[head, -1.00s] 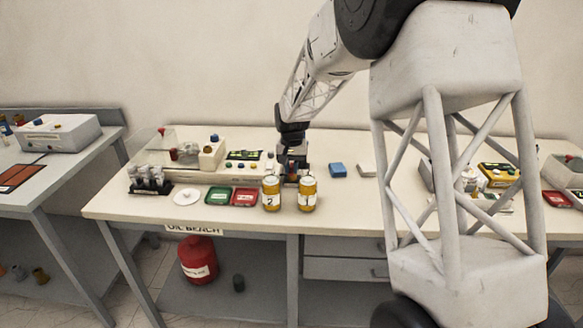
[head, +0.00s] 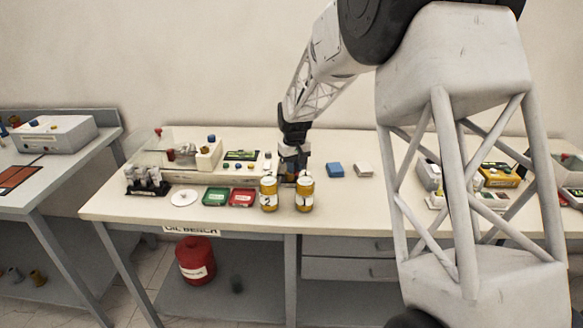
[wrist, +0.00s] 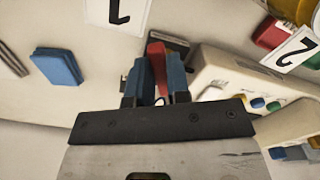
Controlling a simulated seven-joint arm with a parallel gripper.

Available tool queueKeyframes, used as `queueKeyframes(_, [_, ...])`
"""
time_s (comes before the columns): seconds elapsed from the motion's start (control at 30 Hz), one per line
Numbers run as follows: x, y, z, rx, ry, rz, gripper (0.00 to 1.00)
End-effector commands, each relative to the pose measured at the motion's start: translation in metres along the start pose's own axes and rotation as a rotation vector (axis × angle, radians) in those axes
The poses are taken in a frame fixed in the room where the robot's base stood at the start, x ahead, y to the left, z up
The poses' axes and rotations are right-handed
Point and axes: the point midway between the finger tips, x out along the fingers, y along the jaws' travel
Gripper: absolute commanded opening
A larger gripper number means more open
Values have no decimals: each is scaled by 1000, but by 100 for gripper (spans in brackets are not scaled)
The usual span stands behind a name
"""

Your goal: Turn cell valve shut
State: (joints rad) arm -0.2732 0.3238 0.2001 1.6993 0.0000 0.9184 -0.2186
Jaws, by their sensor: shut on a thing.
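My gripper (wrist: 157,75) is shut on a narrow red piece (wrist: 157,52), held between its blue finger pads in the wrist view. I cannot tell whether this piece is the cell valve's handle. A grey block (wrist: 178,41) lies just beyond the fingertips. In the head view my gripper (head: 290,176) is low over the bench, behind the two yellow jars, and its fingertips are largely hidden. The white oil tester (head: 237,167) stands to its left, with a red knob (head: 171,155) near its clear cover; it also shows in the wrist view (wrist: 225,80).
Jars 2 (head: 268,194) and 1 (head: 304,195) stand close in front of my gripper. Green (head: 215,196) and red (head: 242,197) trays and a white dish (head: 184,198) lie left.

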Motion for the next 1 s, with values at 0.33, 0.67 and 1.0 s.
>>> queueKeyframes(0.33, [0, 12, -2, -329, 0, 0, 0])
queueKeyframes(0.67, [1, 22, -7, -641, 0, 0, 0])
queueKeyframes(1.0, [1, 29, -15, -931, -1, -1, 0])
